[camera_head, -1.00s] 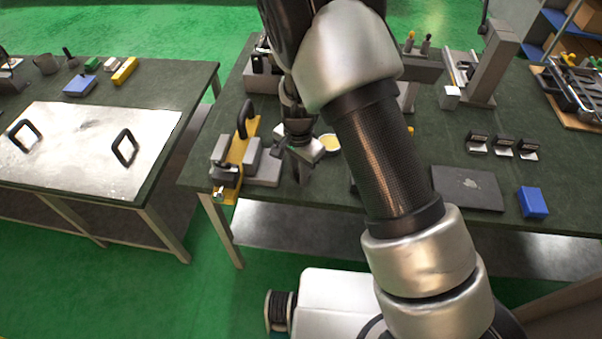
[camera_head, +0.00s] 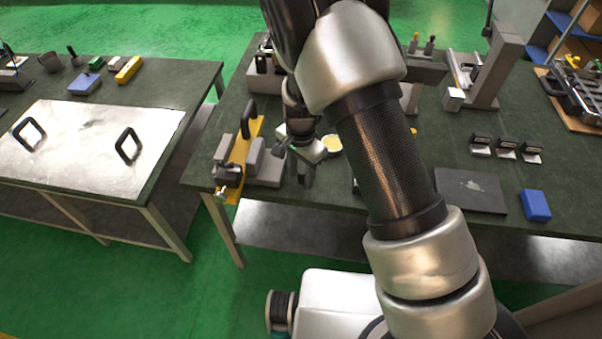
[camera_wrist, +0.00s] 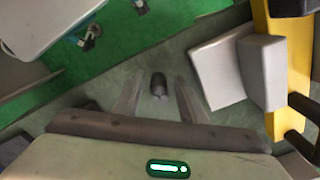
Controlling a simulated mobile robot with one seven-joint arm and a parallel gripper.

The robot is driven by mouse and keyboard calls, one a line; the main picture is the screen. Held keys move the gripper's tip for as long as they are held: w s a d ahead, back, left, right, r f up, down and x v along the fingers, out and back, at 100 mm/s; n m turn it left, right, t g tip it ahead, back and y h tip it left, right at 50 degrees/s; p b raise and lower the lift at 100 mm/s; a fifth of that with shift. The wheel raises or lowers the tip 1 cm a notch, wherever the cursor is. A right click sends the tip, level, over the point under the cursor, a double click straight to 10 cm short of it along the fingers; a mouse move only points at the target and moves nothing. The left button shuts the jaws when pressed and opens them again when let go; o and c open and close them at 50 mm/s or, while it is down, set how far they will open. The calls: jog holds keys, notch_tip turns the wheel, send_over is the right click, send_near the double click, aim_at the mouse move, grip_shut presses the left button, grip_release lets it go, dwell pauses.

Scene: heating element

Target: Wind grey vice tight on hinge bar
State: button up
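The grey vice (camera_head: 268,168) stands at the left end of the right-hand bench, its blocks beside the yellow hinge bar (camera_head: 238,152). In the wrist view the vice's pale grey blocks (camera_wrist: 218,75) are right of my fingers, with the yellow bar (camera_wrist: 286,62) beyond them. A darker clamp part with a silver end (camera_head: 222,193) sits at the bar's near end. My gripper (camera_head: 306,172) points down just right of the vice, apart from it. In the wrist view its fingers (camera_wrist: 157,105) are spread, with a small dark cylinder (camera_wrist: 158,84) showing between them; I cannot tell its depth.
A dark plate (camera_head: 470,190), a blue box (camera_head: 535,205) and small black blocks (camera_head: 505,147) lie further right. A second bench with a metal sheet (camera_head: 90,150) stands left, across a gap.

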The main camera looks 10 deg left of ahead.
aim_at(301, 171)
notch_tip(301, 171, up, 17)
jog(key=p, duration=0.1)
jog(key=shift+r, duration=0.2)
dwell(0.5)
